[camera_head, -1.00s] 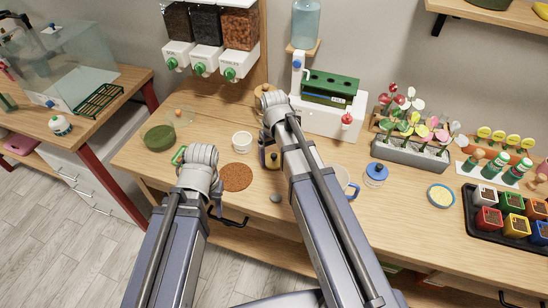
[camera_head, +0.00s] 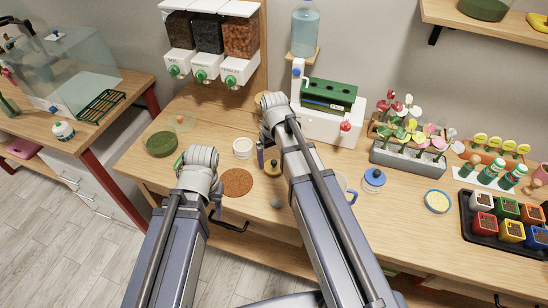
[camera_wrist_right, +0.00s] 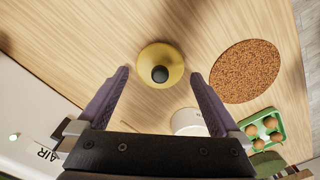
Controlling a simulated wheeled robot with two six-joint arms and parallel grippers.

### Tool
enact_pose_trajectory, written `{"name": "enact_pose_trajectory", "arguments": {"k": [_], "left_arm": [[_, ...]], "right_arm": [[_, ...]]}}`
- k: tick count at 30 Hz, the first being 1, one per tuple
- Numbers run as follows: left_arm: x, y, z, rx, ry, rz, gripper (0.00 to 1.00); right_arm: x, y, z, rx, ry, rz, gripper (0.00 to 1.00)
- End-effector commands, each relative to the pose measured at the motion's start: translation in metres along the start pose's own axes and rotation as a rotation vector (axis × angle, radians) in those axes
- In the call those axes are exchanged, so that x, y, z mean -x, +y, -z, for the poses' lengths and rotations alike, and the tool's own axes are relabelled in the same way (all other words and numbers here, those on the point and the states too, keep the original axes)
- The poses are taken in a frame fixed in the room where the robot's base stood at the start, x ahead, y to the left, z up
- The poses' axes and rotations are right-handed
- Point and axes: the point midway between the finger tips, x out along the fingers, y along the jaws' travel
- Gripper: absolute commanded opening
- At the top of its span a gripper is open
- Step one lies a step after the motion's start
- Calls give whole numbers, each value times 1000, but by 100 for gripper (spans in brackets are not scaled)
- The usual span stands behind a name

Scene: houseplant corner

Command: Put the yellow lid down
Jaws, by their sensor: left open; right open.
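The yellow lid (camera_head: 273,170) has a black knob and lies knob up on the wooden table, right of the brown round mat (camera_head: 237,182). It also shows whole in the right wrist view (camera_wrist_right: 160,55). My right gripper (camera_wrist_right: 160,76) is open above it, with one finger to each side of the lid and apart from it. In the head view only one dark finger of that gripper shows beside the lid; my arm hides the rest. My left gripper (camera_head: 217,198) is open, mostly hidden behind its own wrist, left of the mat.
A white cup (camera_head: 243,148) stands behind the mat, close to the right gripper. A green egg tray (camera_wrist_right: 264,129) is beyond the mat. A grey pebble (camera_head: 277,203) lies near the front edge.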

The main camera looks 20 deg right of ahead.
Motion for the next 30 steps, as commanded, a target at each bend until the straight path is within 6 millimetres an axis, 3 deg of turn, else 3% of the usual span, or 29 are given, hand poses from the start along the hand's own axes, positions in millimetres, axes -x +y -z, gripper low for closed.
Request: {"name": "enact_pose_trajectory", "arguments": {"k": [1, 16, 26, 30], "left_arm": [[14, -1, -1, 0, 0, 0, 50], [87, -8, -5, -1, 0, 0, 50], [97, -9, -6, -2, 0, 0, 50], [96, -9, -6, -2, 0, 0, 50]], "right_arm": [[14, 0, 0, 0, 0, 0, 100], [88, 0, 0, 0, 0, 0, 100], [97, -2, -2, 2, -1, -1, 100], [97, -39, -30, 39, -15, -17, 100]]}}
